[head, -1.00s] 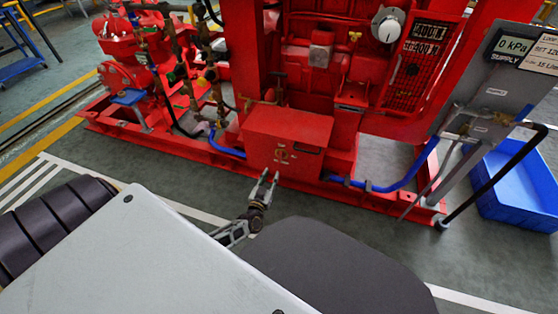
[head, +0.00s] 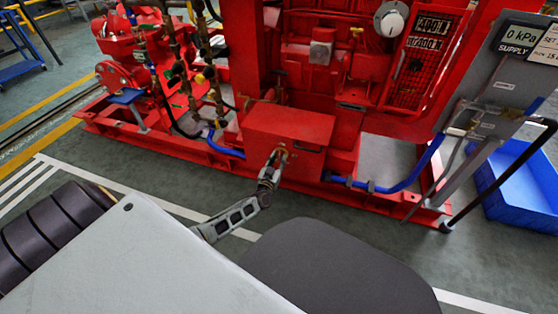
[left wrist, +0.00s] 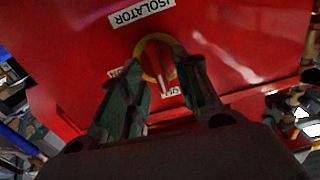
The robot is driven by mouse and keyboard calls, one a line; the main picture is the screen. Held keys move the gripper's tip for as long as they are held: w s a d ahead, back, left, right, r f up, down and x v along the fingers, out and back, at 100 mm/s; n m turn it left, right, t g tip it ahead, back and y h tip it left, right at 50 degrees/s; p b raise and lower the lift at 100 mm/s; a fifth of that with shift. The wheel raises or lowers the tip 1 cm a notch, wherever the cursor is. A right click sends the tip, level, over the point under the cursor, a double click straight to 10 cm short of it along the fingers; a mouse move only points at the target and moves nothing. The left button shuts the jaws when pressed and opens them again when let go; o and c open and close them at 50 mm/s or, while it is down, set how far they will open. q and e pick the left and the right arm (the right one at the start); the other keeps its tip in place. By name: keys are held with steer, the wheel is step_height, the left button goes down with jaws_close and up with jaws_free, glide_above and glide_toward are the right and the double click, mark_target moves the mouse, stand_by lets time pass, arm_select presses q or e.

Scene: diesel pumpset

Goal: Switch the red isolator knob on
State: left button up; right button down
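The isolator knob (left wrist: 163,76) shows in the left wrist view as a red bar on a yellow round plate (left wrist: 150,43), set on the face of a red box. My left gripper (left wrist: 160,68) is open, with one finger on each side of the knob. I cannot tell whether either finger touches it. In the head view the left gripper (head: 277,155) is at the front of the red box (head: 290,122) and mostly hides the knob. My right gripper is not in view.
An ISOLATOR label (left wrist: 140,11) appears upside down near the knob. The red pumpset's base rail (head: 330,188) runs below the box. Blue hoses (head: 405,180) lie to the right, with a blue bin (head: 520,185) beyond. The floor in front is clear.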

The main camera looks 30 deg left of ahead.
arm_select(q)
steer(key=shift+x, duration=0.8)
steer(key=shift+s, duration=0.1)
jaws_close()
